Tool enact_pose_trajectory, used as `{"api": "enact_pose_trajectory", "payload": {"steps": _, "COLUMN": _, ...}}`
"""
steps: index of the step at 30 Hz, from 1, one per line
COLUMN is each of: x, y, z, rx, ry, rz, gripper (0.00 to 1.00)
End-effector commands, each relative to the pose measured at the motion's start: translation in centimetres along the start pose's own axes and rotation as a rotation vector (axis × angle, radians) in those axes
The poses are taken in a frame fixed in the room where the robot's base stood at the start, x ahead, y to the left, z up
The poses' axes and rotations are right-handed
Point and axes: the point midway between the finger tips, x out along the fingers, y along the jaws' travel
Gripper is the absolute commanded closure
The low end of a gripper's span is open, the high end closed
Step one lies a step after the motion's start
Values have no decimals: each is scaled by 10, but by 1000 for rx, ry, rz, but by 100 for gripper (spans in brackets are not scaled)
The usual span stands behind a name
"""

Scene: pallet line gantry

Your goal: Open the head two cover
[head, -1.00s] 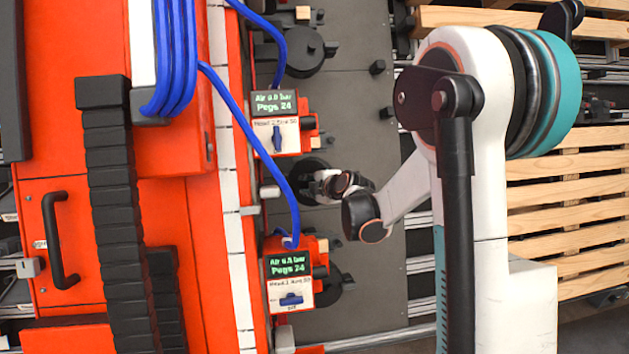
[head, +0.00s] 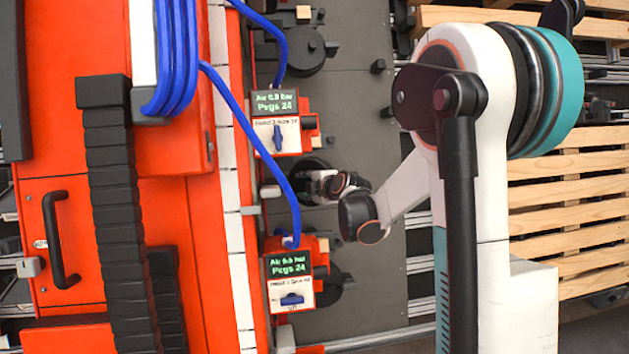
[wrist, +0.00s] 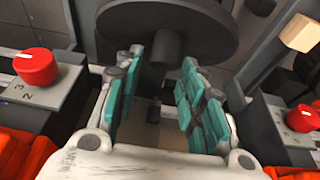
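Two orange head units with green displays show in the head view. The upper unit (head: 276,122) and the lower unit (head: 290,280) each carry a blue switch and a small label; the upper label seems to read head 2, but it is blurred. My gripper (head: 325,185) is between the units, over a dark round part on the grey plate. In the wrist view my gripper (wrist: 160,85) is open, its teal-padded fingers apart. A large dark disc (wrist: 205,25) with a thick hub lies beyond the fingertips. I cannot tell which part is the cover or whether the fingers touch anything.
Blue hoses (head: 240,115) run close to the left of my gripper. A black cable chain (head: 112,200) and an orange cabinet with a black handle (head: 60,240) are at left. Wooden pallets (head: 570,190) stand at right. Red knobs (wrist: 36,67) flank the gripper in the wrist view.

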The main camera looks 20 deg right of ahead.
Motion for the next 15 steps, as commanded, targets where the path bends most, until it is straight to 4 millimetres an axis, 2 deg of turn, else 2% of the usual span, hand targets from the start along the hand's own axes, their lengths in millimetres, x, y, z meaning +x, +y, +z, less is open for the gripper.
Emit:
{"api": "enact_pose_trajectory", "payload": {"steps": 5, "x": -1, "y": 0, "z": 0, "rx": 0, "ry": -1, "rz": 0, "gripper": 63}}
{"api": "enact_pose_trajectory", "payload": {"steps": 15, "x": -23, "y": 1, "z": -7, "rx": 0, "ry": -1, "rz": 0, "gripper": 63}}
